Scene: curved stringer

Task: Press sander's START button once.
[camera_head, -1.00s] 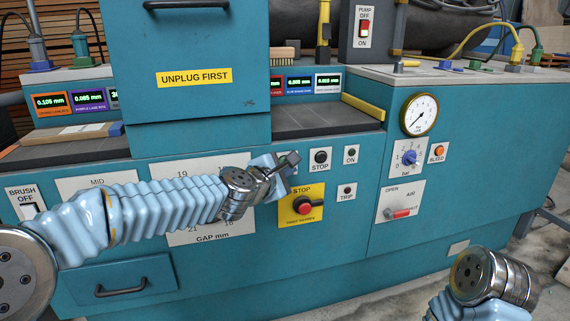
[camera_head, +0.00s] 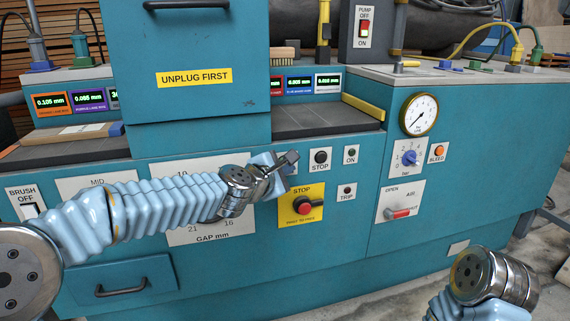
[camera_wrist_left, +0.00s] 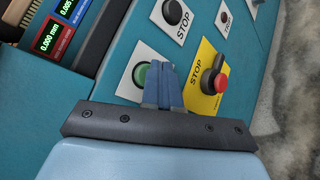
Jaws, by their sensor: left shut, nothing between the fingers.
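The green button (camera_wrist_left: 143,75) sits on a white plate in the left wrist view, left of the yellow STOP plate. Its label is hidden. My left gripper (camera_head: 291,157) is shut and empty, in front of the teal panel beside the black STOP button (camera_head: 320,157). In the left wrist view its fingers (camera_wrist_left: 167,72) overlap the right edge of the green button. I cannot tell whether they touch it. In the head view the gripper hides the green button. My right gripper is out of view.
A red STOP knob (camera_head: 304,205) on a yellow plate is just below the left gripper. The ON lamp (camera_head: 351,154) and TRIP lamp (camera_head: 347,191) are to the right. A red-handled air valve (camera_head: 400,213) and pressure gauge (camera_head: 419,115) are farther right. A dark ledge (camera_head: 325,119) juts above.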

